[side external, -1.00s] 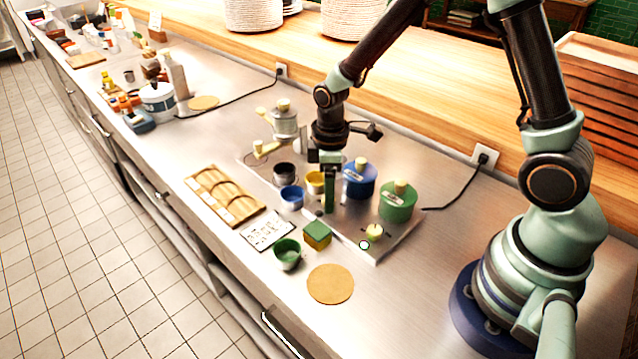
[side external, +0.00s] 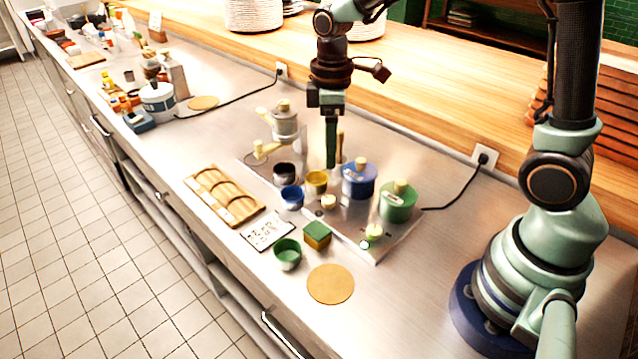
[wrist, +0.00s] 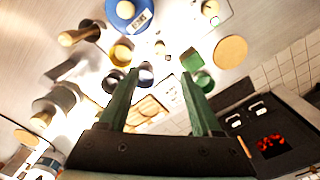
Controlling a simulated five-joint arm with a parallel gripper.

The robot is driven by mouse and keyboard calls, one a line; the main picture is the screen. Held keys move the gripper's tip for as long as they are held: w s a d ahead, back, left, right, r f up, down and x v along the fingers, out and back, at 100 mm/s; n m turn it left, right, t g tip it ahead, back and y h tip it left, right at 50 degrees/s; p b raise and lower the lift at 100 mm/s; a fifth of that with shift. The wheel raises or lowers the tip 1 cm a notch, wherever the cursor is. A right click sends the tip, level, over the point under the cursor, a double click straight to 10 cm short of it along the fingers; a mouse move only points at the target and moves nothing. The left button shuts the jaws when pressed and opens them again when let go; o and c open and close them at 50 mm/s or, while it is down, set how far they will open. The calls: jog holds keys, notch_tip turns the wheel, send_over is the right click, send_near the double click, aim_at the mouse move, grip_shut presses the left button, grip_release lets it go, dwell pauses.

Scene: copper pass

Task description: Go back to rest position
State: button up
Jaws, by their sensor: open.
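My gripper (side external: 334,140) hangs fingers down above the metal tray (side external: 375,250), over the back of the cup group. It is open and empty; in the wrist view the two green fingers (wrist: 160,84) stand apart with nothing held between them. Below it are a yellow cup (side external: 316,183), a blue cup (side external: 291,197) and a dark cup (side external: 284,173). A blue lidded canister (side external: 359,182) and a green lidded canister (side external: 397,203) stand to the right. A green cup (side external: 287,254) stands by a green-topped block (side external: 316,235) on the counter.
A wooden rack (side external: 224,196), a written card (side external: 266,231) and a round cork mat (side external: 330,284) lie in front. A grinder-like device (side external: 284,122) stands behind the cups. A wooden ledge (side external: 440,90) with stacked plates (side external: 252,14) runs along the back. The counter's right front is clear.

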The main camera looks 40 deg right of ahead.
jog(key=s+d+r+m+t, duration=0.3)
jog(key=s+r+m+t, duration=0.2)
jog(key=s+r+m, duration=0.4)
jog(key=shift+r+t, duration=0.3)
jog(key=shift+r, duration=0.05)
jog(key=shift+d, duration=0.1)
dwell(1.3)
